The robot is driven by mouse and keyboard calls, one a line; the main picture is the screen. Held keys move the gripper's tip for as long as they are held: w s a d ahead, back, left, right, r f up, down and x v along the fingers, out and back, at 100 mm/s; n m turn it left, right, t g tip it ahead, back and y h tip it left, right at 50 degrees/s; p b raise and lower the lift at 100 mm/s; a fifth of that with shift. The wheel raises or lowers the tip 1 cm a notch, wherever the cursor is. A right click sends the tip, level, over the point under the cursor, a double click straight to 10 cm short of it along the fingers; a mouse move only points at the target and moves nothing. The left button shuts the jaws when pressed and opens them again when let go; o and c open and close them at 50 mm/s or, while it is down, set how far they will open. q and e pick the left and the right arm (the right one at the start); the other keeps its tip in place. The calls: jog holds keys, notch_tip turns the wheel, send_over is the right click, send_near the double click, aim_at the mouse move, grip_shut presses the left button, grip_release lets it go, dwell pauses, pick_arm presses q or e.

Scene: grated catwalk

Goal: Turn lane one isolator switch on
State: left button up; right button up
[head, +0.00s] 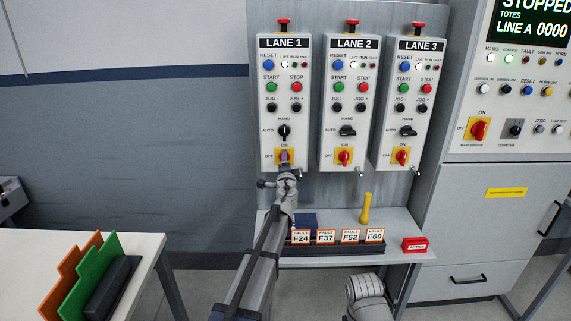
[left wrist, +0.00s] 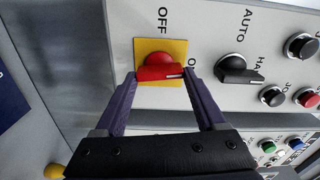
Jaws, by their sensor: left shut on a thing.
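The lane one isolator switch is a red rotary handle (left wrist: 160,72) on a yellow plate (left wrist: 175,48), low on the LANE 1 box (head: 302,72). In the left wrist view its white mark lies at the handle's right end, toward the partly hidden ON label; OFF is at the top. My left gripper (left wrist: 160,76) has its two fingers at the handle's two ends, shut on it. In the head view my left gripper (head: 285,166) covers the lower part of this switch.
LANE 2 (head: 349,72) and LANE 3 (head: 410,72) boxes with like switches stand to the right. A black selector knob (head: 284,132) sits just above the switch. Below are a shelf (head: 405,225) with fault cards (head: 326,236) and a yellow-handled object (head: 366,210).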

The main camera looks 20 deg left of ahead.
pick_arm(q)
jog(key=shift+m, duration=0.9)
jog(key=o, duration=1.3)
jog(key=shift+v, duration=3.9)
